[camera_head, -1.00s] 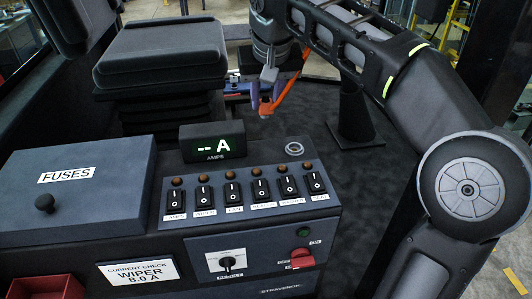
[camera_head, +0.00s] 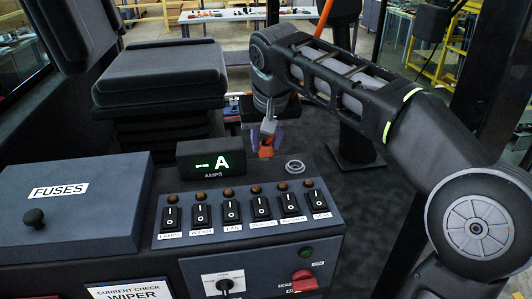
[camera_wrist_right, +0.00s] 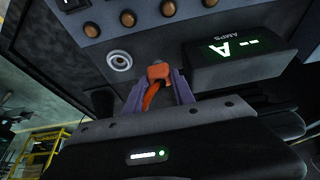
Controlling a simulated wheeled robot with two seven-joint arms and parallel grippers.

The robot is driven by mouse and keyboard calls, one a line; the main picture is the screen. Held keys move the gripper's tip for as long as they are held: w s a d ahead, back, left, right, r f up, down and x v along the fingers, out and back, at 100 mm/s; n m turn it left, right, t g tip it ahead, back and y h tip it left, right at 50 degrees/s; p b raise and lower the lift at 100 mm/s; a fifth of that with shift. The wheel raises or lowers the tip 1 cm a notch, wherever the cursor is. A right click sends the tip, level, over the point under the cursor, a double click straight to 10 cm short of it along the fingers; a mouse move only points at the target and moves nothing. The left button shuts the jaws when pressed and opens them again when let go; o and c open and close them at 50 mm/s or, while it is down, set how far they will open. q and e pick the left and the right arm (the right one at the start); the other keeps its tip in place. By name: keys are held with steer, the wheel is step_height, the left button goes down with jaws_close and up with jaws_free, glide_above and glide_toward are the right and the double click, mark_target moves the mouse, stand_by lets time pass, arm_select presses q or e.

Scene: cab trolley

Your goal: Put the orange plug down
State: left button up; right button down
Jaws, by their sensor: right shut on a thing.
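The orange plug (camera_head: 266,150) is held between the purple fingers of my right gripper (camera_head: 266,142), just above the rear edge of the switch panel, between the amps display and the round socket. In the right wrist view the plug (camera_wrist_right: 159,73) sits between the fingertips (camera_wrist_right: 159,82), with its orange cable running back toward the wrist. The round metal socket (camera_head: 294,167) on the panel looks empty and is apart from the plug; it also shows in the right wrist view (camera_wrist_right: 120,61). My left gripper is not in view.
The amps display (camera_head: 211,158) stands at the panel's back, reading "-- A". A row of rocker switches (camera_head: 231,211) with brown lamps spans the panel. The fuses box (camera_head: 70,205) is at left, the seat (camera_head: 160,75) behind. Dark floor lies right of the panel.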

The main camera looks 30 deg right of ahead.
mark_target(267, 149)
step_height(267, 149, down, 3)
steer(key=shift+f, duration=0.1)
steer(key=shift+f, duration=0.15)
steer(key=c, duration=1.3)
jaws_free()
steer(key=shift+c, duration=0.2)
